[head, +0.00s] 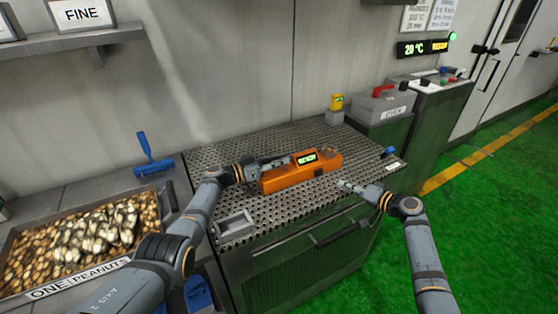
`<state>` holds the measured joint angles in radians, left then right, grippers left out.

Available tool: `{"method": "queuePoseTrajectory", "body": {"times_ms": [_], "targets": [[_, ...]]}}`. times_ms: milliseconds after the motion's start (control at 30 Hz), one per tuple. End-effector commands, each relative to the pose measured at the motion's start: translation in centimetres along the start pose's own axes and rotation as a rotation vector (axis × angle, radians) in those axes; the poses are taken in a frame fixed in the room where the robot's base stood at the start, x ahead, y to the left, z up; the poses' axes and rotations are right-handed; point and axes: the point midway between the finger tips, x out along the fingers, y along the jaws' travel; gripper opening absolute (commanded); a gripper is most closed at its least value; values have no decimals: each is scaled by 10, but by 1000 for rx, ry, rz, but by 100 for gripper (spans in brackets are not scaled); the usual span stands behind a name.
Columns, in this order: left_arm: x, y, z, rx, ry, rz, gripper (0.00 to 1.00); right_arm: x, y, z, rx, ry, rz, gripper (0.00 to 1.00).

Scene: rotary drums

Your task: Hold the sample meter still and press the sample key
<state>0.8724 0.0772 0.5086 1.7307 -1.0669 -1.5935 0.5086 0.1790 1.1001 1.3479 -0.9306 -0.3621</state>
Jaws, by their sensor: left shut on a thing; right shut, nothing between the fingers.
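The sample meter (290,178) is a long orange device lying on the perforated metal bench top. Its small screen shows green letters that look like "READY". A round greyish spot shows near its far right end. I cannot make out which part is the sample key. My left gripper (284,161) is shut on the sample meter at its left part, and the fingers hide some of the body there. My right gripper (343,184) is shut and empty, low over the bench top, just in front of the meter's right end and apart from it.
A small grey metal tray (234,226) sits at the bench's front left corner. A yellow device (336,104), a grey box with a red handle (385,103) and a blue knob (390,151) are at the right.

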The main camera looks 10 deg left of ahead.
Motion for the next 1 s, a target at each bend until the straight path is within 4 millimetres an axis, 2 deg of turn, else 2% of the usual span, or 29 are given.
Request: {"method": "queuePoseTrajectory", "body": {"times_ms": [33, 667, 833, 1000], "targets": [[-2, 0, 12, -9, -16, -1, 0, 0, 1, 0, 0, 0, 0, 0], [-2, 0, 12, -9, -16, -1, 0, 1, 0, 2, 18, -7, 5, 0], [-2, 0, 12, -9, -16, -1, 0, 9, -5, 17, 188, -55, 79, 0], [-2, 0, 12, -9, -16, -1, 0, 14, -6, 32, 499, -58, 247, 0]]}}
